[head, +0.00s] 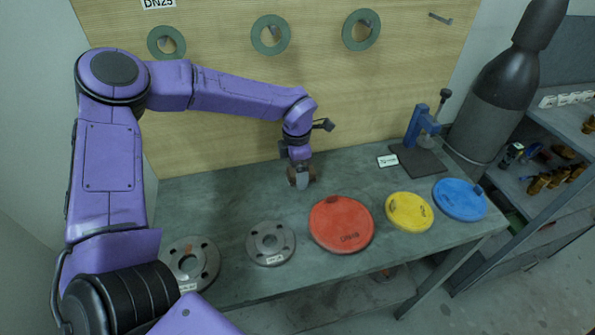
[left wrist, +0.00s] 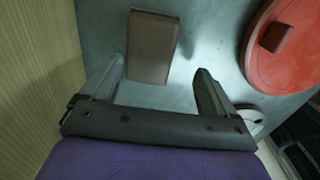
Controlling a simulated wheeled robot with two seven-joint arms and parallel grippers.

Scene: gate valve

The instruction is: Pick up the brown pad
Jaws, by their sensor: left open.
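The brown pad (left wrist: 152,45) is a flat block on the grey bench top in the left wrist view. Its near end shows between the two fingertips of my left gripper (left wrist: 160,68), with a gap on each side. The left gripper is open and empty, pointing down. In the head view my left gripper (head: 301,182) is low over the back middle of the bench and hides most of the pad; a bit of brown (head: 313,172) shows beside the finger. I cannot tell how far the fingertips are above the bench. My right gripper is not in view.
A red disc (head: 341,224), a yellow disc (head: 409,211) and a blue disc (head: 460,199) lie right of the gripper. Grey flanges (head: 270,243) lie at the front left. A blue press (head: 418,128) stands behind right. A wooden board (head: 220,110) rises behind the bench.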

